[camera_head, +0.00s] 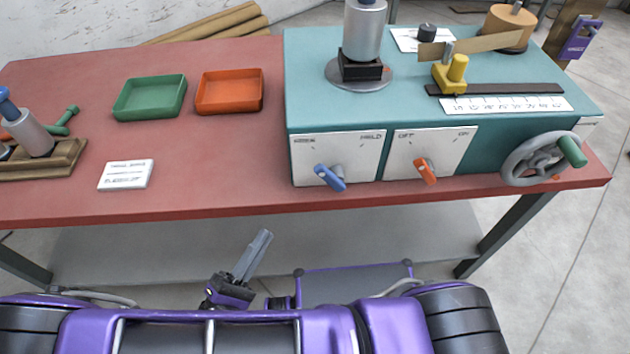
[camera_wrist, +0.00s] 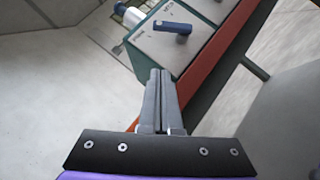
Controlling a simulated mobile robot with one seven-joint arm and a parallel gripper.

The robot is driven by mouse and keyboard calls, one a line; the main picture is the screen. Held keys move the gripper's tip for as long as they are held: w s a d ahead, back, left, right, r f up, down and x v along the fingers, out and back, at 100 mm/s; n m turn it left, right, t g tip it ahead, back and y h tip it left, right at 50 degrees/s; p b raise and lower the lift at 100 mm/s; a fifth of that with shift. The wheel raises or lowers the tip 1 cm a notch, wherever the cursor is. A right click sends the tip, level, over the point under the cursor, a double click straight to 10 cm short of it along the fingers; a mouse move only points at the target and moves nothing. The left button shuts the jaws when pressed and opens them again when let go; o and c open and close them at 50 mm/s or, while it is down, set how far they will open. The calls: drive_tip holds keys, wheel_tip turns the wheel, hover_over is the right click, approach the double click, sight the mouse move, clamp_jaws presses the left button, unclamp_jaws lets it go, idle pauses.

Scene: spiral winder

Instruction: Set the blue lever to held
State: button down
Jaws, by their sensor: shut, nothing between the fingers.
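The blue lever (camera_head: 329,178) is on the left white panel (camera_head: 308,168) on the front of the teal machine. HELD is printed at the panel's upper right, and a small unclear label at its upper left. The lever slants, with its upper end toward the left label. The blue lever (camera_wrist: 172,27) also shows in the wrist view, beyond my fingertips. My gripper (camera_head: 265,235) is shut and empty, in front of the table's edge, below and left of the lever and apart from it. Its closed fingers (camera_wrist: 159,74) show in the wrist view.
An orange lever (camera_head: 427,172) on an OFF/ON panel is just right of the blue one. A grey handwheel (camera_head: 535,160) sticks out farther right. The red table's front edge (camera_head: 240,214) lies between my gripper and the panel. Green (camera_head: 150,98) and orange (camera_head: 229,92) trays stand left.

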sight(330, 179)
idle(0.3)
drive_tip(key=s+d+r+x, duration=0.1)
drive_tip(key=s+x, duration=0.1)
drive_tip(key=x, duration=1.1)
drive_tip(key=shift+d, duration=0.35)
